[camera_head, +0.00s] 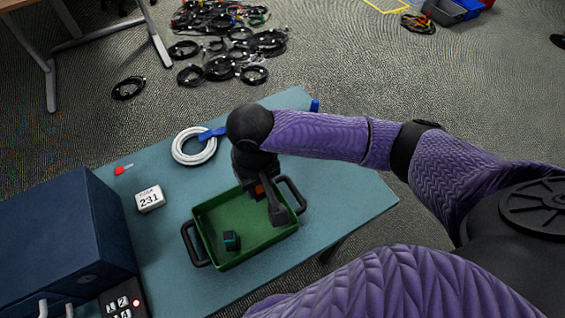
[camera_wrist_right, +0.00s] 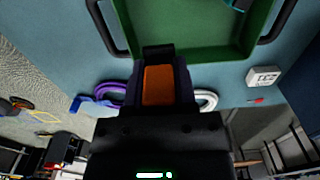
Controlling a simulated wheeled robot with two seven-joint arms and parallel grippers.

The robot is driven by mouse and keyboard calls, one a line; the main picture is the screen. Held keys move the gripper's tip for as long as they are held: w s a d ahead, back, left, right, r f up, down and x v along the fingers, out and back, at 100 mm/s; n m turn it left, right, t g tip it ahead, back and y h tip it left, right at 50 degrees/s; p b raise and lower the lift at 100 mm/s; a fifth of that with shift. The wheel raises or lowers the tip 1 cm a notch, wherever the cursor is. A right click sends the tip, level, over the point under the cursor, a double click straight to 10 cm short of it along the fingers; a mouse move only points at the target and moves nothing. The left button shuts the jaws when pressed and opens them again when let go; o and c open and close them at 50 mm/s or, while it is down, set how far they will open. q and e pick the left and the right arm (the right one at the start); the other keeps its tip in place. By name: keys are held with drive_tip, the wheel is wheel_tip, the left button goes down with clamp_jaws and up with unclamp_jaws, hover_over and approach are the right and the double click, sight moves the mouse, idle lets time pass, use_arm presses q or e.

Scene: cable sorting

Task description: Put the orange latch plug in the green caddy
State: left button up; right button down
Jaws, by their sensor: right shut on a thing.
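The green caddy (camera_head: 232,213) stands on the teal table with a black handle at each end. My right gripper (camera_head: 268,200) is over the caddy's far right part, pointing down. It is shut on the orange latch plug (camera_head: 259,189), which also shows between the fingers in the right wrist view (camera_wrist_right: 157,86). In that view the fingertips overlap the caddy's wall (camera_wrist_right: 190,60). I cannot tell how far the plug is above the caddy floor. A dark plug with a teal top (camera_head: 231,240) lies in the caddy's near part. My left gripper is out of view.
A white cable coil (camera_head: 178,153) with a blue connector, a white box marked 231 (camera_head: 150,199) and a small red item (camera_head: 123,169) lie on the table (camera_head: 165,255). A dark blue box (camera_head: 60,235) fills the left. A purple coil (camera_wrist_right: 105,91) shows in the wrist view.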

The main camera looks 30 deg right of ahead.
sight(264, 213)
use_arm(q)
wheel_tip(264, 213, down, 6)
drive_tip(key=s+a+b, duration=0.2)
drive_tip(key=b, duration=0.4)
use_arm(e)
wheel_tip(264, 213, down, 10)
drive_tip(key=shift+f, duration=0.25)
drive_tip(key=shift+r, duration=0.15)
drive_tip(key=shift+c, duration=2)
unclamp_jaws()
drive_tip(key=shift+p, duration=0.3)
wheel_tip(264, 213, up, 12)
drive_tip(key=p, duration=0.6)
drive_tip(key=shift+p, duration=0.3)
drive_tip(key=shift+r, duration=0.1)
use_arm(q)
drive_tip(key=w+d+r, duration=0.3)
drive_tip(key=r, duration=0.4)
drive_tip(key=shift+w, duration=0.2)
use_arm(e)
drive_tip(key=shift+s, duration=0.1)
